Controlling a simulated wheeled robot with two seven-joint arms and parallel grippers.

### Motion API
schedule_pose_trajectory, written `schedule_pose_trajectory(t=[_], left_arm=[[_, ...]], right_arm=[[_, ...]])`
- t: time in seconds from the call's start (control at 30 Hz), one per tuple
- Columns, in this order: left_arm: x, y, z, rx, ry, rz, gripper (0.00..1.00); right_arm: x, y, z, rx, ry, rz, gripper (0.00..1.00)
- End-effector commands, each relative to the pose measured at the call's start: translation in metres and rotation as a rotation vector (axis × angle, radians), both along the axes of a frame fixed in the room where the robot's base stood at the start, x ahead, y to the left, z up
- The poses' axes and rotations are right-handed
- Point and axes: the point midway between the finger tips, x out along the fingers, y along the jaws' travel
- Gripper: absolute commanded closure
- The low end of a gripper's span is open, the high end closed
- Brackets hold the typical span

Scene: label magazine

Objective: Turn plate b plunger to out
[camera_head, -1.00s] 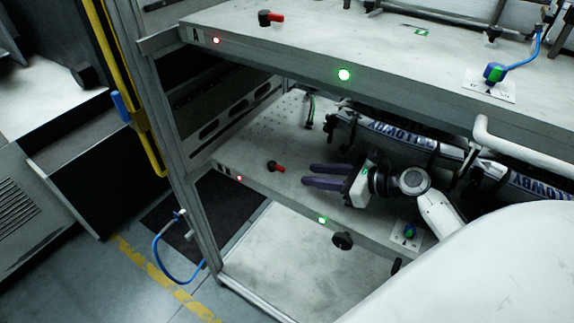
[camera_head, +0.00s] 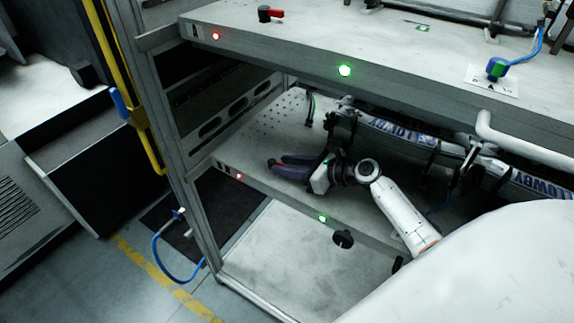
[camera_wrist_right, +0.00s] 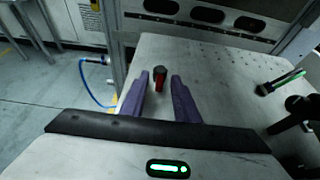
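The plate b plunger, a small knob with a black end and a red part, shows in the right wrist view (camera_wrist_right: 159,79). It stands on the lower grey plate (camera_head: 245,145), near that plate's left front corner. In the head view my right gripper mostly or wholly hides it. My right gripper (camera_head: 279,165) reaches in from the right, low over the lower plate. In the wrist view its two purple fingers (camera_wrist_right: 160,88) are apart, with the plunger between or just beyond their tips; contact cannot be told. My left gripper is not in view.
The upper plate (camera_head: 300,45) overhangs the lower one and carries another red and black plunger (camera_head: 270,14) and a blue-green knob (camera_head: 497,68). Lit red (camera_head: 239,176) and green (camera_head: 322,218) buttons sit on the lower front edge. Label rolls and brackets (camera_head: 400,135) stand behind my right arm.

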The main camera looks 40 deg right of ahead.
Motion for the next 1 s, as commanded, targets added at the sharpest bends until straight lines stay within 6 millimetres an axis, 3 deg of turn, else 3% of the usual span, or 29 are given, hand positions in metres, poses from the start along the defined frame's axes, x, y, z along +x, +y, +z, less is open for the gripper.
schedule_pose_trajectory(t=[0.1,0.27,0.57,1.0], left_arm=[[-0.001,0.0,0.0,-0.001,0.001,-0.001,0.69],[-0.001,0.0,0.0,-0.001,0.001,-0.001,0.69],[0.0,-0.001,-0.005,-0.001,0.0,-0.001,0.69],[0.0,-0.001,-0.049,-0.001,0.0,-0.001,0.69]], right_arm=[[0.0,0.0,0.0,0.0,0.0,0.0,0.75],[0.0,0.0,0.0,0.0,0.0,0.0,1.0],[0.001,-0.001,-0.001,0.0,-0.001,0.021,1.0],[0.008,-0.014,-0.004,-0.001,-0.004,0.281,1.0]])
